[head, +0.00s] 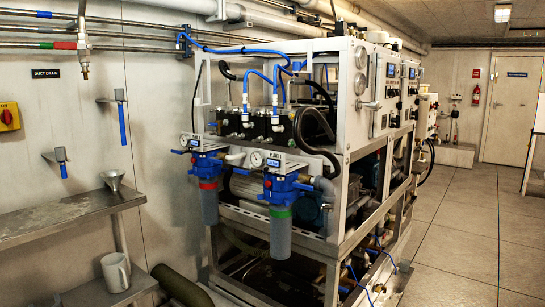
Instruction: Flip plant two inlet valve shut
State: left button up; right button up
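The watermaker skid (345,100) stands in the middle of the head view. Two blue-headed filter housings hang on its front: one with a red band (208,185) and one with a green band (280,213). Each has a round gauge above it. A small label (285,160) by the nearer housing seems to read "PLANT 1". Neither of my grippers is in view.
A dark green cylinder (182,287) lies by the skid. Pipes (130,30) run overhead. The floor (470,240) at right is clear towards the door (512,110).

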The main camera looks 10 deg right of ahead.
aim_at(211, 159)
jog(key=i+j+z, duration=0.1)
jog(key=i+z, duration=0.15)
jog(key=i, duration=0.2)
jog(key=i+j+z, duration=0.25)
jog(key=i, duration=0.2)
